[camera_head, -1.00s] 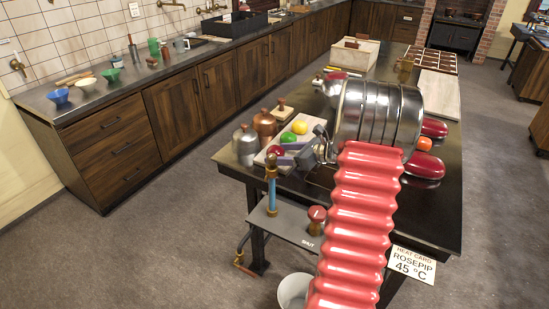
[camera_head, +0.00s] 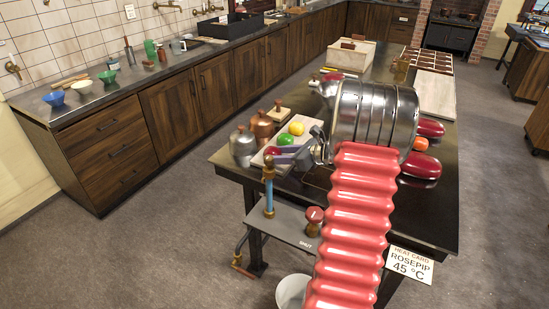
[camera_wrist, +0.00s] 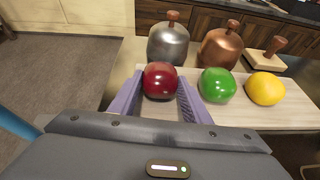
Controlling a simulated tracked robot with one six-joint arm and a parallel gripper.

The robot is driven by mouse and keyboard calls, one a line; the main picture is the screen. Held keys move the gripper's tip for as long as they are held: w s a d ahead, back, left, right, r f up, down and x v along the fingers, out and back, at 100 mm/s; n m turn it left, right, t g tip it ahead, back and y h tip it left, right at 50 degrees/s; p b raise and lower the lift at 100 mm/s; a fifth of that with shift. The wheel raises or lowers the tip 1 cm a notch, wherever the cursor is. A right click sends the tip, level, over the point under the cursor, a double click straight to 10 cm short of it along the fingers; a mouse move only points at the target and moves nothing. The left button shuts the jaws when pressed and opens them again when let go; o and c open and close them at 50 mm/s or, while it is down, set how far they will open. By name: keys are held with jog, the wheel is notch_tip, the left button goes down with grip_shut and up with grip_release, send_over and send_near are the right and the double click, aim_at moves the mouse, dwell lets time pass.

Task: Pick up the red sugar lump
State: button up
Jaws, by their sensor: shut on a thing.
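The red sugar lump (camera_wrist: 160,80) is round and glossy, at the left end of a pale board (camera_wrist: 225,120). My gripper (camera_wrist: 160,90) has its two purple fingers on either side of it and is shut on it. The lump looks to be at board level; I see no clear gap under it. In the head view the red lump (camera_head: 272,152) shows at the tips of my fingers (camera_head: 281,154). A green lump (camera_wrist: 217,84) and a yellow lump (camera_wrist: 265,88) sit to its right on the same board.
A steel pot with a knob (camera_wrist: 168,43) and a copper pot (camera_wrist: 220,46) stand close behind the lumps. A wooden block with a knob (camera_wrist: 267,61) is at the right. A blue-sleeved post (camera_head: 269,190) rises at the table's near left corner.

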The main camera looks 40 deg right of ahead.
aim_at(278, 152)
notch_tip(278, 152, up, 10)
dwell(0.5)
dwell(0.4)
jog(key=shift+s, duration=0.1)
